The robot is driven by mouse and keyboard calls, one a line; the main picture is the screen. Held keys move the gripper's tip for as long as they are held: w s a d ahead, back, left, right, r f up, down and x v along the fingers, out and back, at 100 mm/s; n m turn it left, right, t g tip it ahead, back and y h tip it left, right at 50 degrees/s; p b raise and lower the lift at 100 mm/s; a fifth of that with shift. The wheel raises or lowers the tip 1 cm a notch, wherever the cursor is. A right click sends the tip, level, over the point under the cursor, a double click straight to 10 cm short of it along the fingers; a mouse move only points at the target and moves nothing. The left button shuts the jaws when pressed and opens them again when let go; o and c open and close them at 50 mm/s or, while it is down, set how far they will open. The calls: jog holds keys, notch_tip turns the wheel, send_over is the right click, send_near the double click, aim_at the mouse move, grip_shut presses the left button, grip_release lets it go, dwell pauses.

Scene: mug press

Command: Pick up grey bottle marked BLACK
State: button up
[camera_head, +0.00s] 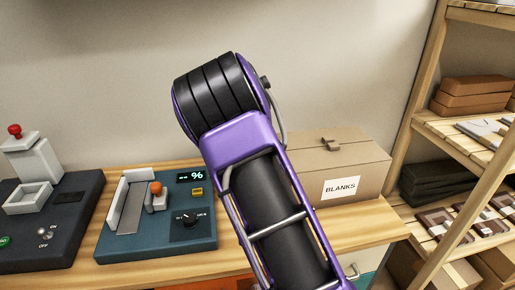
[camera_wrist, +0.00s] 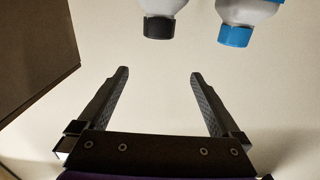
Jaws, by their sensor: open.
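In the wrist view, a pale bottle with a dark cap (camera_wrist: 163,8) hangs into the top edge, cap downward in the picture. No marking on it is readable, so I cannot confirm that it is the one marked BLACK. Beside it on the right is a similar pale bottle with a blue cap (camera_wrist: 248,13). My gripper (camera_wrist: 158,74) is open and empty, its fingertips apart from both bottles and below them in the picture. The dark cap is above the gap between the fingers. In the head view my arm hides the gripper, and no bottle shows.
The wooden bench (camera_head: 365,238) carries a carton marked BLANKS (camera_head: 358,162), a blue-green press (camera_head: 155,228) and a dark machine (camera_head: 68,232). A wooden shelf unit (camera_head: 421,80) stands at the right. A brown surface (camera_wrist: 32,48) fills the wrist view's upper left.

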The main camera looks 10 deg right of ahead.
jog(key=f, duration=0.2)
jog(key=f+b, duration=0.1)
jog(key=f, duration=0.5)
jog(key=shift+w+d+f, duration=0.15)
jog(key=shift+w+d, duration=0.05)
jog(key=shift+w, duration=0.2)
jog(key=shift+w+b, duration=0.35)
jog(key=shift+w, duration=3)
jog(key=shift+c, duration=0.2)
grip_shut()
